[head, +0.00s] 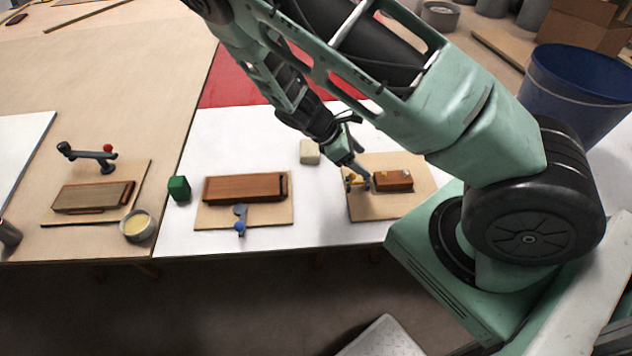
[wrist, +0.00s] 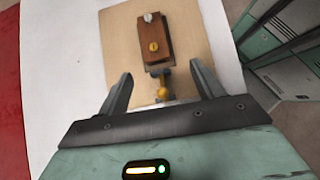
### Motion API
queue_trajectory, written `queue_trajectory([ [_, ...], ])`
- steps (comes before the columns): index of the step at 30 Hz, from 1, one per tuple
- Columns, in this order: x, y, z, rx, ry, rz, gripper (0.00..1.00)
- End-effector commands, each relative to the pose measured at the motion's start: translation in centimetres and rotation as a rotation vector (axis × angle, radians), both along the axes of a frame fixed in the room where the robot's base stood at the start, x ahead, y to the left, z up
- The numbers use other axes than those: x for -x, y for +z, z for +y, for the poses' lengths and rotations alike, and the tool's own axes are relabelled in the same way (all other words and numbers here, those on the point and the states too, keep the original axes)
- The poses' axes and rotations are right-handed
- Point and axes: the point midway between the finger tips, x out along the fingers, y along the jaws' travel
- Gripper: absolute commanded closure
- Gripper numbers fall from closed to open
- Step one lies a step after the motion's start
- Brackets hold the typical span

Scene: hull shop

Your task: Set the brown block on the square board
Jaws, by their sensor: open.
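A brown block-like body (head: 393,180) with a white and a yellow knob on top lies on a roughly square tan board (head: 405,205) at the right of the white table. In the wrist view the brown body (wrist: 155,38) lies on the same board (wrist: 192,28), with a brass-and-grey fitting (wrist: 163,88) at its near end. My gripper (wrist: 162,85) is open, its fingers apart on either side of the fitting. In the head view my gripper (head: 357,180) is low beside the body's left end. Contact with the fitting cannot be told.
A long reddish-brown box (head: 240,187) and a blue-handled clamp (head: 240,222) sit on the middle board. A green block (head: 179,188) and a cream block (head: 309,152) stand nearby. An olive-brown box (head: 92,197) and a cup (head: 138,226) are left.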

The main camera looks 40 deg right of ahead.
Motion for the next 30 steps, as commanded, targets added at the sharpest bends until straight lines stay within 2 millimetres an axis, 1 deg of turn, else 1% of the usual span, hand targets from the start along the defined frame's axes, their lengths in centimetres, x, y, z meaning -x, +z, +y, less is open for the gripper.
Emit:
queue_trajectory([
  [1, 0.1, 0.4, 1.6, -0.036, -0.020, -0.024, 0.33],
  [2, 0.2, 0.6, 2.7, -0.061, -0.035, -0.041, 0.33],
  [5, 0.9, 2.0, 7.6, -0.161, -0.101, -0.107, 0.33],
  [6, 1.2, 2.9, 9.8, -0.205, -0.127, -0.134, 0.33],
  [8, 1.9, 4.5, 12.9, -0.267, -0.165, -0.172, 0.33],
  [9, 2.4, 5.6, 14.8, -0.306, -0.188, -0.194, 0.33],
  [11, 3.3, 7.6, 17.5, -0.360, -0.217, -0.229, 0.33],
  [12, 4.1, 8.9, 19.2, -0.393, -0.234, -0.251, 0.33],
  [14, 5.2, 11.0, 21.4, -0.440, -0.256, -0.282, 0.33],
  [15, 6.1, 12.3, 22.7, -0.469, -0.269, -0.304, 0.33],
  [18, 8.7, 15.6, 25.4, -0.528, -0.293, -0.357, 0.33],
  [22, 12.0, 18.8, 27.4, -0.578, -0.309, -0.421, 0.33],
  [24, 13.4, 19.8, 27.9, -0.593, -0.315, -0.450, 0.33],
  [27, 14.8, 20.7, 28.3, -0.605, -0.320, -0.480, 0.33],
  [30, 15.4, 21.1, 28.4, -0.608, -0.321, -0.494, 0.33],
])
